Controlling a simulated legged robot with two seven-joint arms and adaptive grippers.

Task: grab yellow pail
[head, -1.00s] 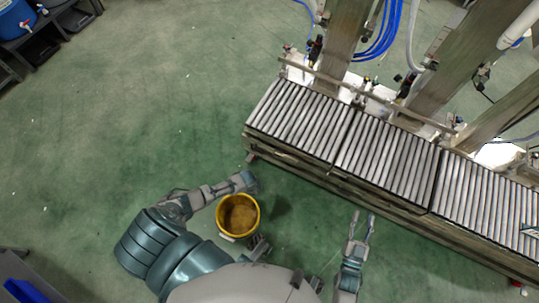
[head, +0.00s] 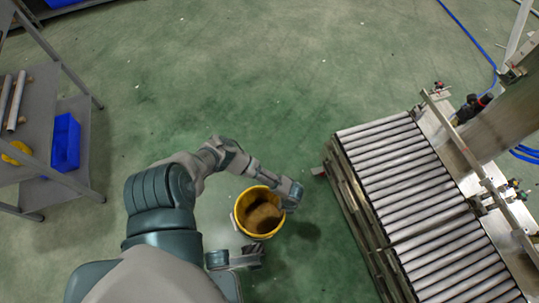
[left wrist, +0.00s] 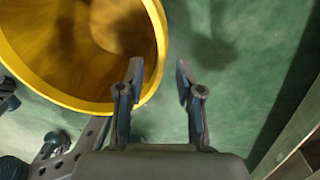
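The yellow pail (head: 240,212) stands on the green floor in the lower middle of the head view, with a brownish inside and a pale handle at its left side. My left gripper (head: 289,194) is at the pail's right rim. In the left wrist view the pail (left wrist: 35,68) fills the upper left. There my left gripper (left wrist: 158,66) is open; its left finger overlaps the rim, and part of the rim shows between the fingers. I cannot tell whether they touch.
A roller conveyor (head: 420,190) stands at the right, close to the pail. A grey shelf (head: 35,130) with a blue bin (head: 66,143) stands at the left. The floor beyond the pail is clear.

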